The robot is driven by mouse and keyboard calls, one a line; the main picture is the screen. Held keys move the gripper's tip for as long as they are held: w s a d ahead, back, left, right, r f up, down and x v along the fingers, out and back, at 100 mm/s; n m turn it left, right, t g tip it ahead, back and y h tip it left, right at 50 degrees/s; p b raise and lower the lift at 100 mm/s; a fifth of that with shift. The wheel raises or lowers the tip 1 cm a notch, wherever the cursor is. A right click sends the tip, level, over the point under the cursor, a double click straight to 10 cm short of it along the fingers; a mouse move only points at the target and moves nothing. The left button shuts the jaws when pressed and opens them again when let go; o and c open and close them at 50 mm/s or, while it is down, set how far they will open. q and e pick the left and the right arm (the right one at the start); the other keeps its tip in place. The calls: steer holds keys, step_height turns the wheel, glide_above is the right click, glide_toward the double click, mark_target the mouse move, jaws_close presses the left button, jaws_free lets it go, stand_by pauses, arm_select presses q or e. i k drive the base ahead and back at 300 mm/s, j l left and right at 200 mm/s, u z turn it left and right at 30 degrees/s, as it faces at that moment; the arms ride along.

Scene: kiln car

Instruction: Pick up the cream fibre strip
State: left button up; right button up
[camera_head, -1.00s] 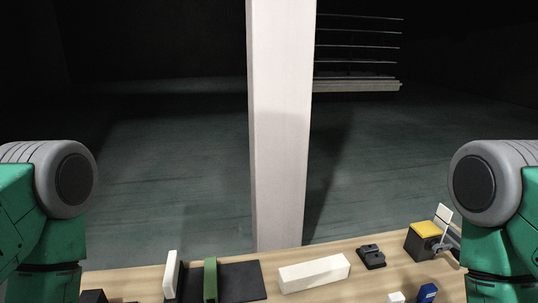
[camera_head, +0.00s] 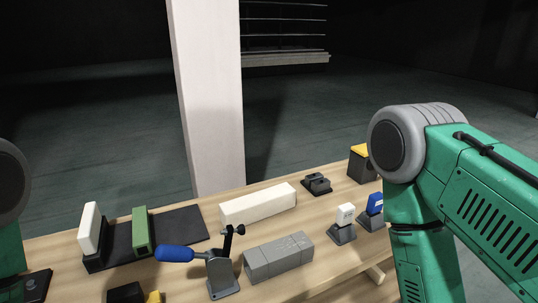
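A long cream bar (camera_head: 258,205) lies flat near the back edge of the table, left of the small black fixture; it looks like the cream fibre strip. A cream-white upright slab (camera_head: 90,228) stands at the left end of a black base, so I cannot fully tell which of the two the name means. Neither of my grippers shows; only green arm links and grey joints are seen at the left edge and on the right. Nothing touches the cream bar.
A green upright piece (camera_head: 141,231) stands on the black base (camera_head: 180,225). In front of the bar are a blue-handled clamp (camera_head: 222,272) and a grey block (camera_head: 278,257). Right are a black fixture (camera_head: 316,184), white (camera_head: 345,215) and blue (camera_head: 375,204) pieces. A pale post (camera_head: 208,100) rises behind.

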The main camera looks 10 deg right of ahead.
mark_target(375, 272)
steer(key=k+l+z, duration=0.1)
steer(key=z, duration=0.25)
steer(key=k+l+z, duration=0.1)
steer(key=z, duration=0.25)
steer(key=k+l+z, duration=0.1)
steer(key=l+z, duration=0.25)
steer(key=j+u, duration=0.1)
steer(key=u, duration=1.6)
steer(key=z, duration=1.7)
steer(key=u, duration=0.3)
steer(key=i+l+u, duration=0.15)
steer(key=l+u, duration=0.15)
steer(key=i+l+u, duration=0.1)
steer(key=l+u, duration=0.55)
steer(key=i+l, duration=0.05)
steer(key=l, duration=0.05)
